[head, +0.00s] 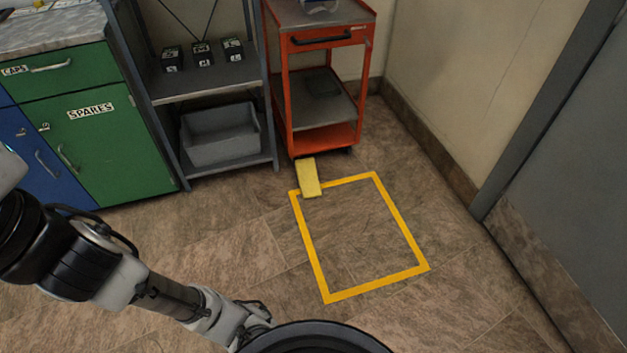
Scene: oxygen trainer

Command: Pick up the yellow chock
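The yellow chock (308,178) lies on the brown tiled floor. It is at the front left foot of the orange cart, by the far left corner of the yellow floor outline (317,258). It seems to touch or nearly touch the cart's lower edge; I cannot tell which. My arm reaches from the left edge to the bottom middle, well short of the chock. Its end passes behind a dark rounded part at the bottom, and my gripper's fingers do not show.
The orange cart (334,135) stands behind the chock. Left of it are a grey shelf (165,93) with small black boxes and a grey bin (219,134), then green cabinets (110,150). A wall and grey door (570,170) bound the right.

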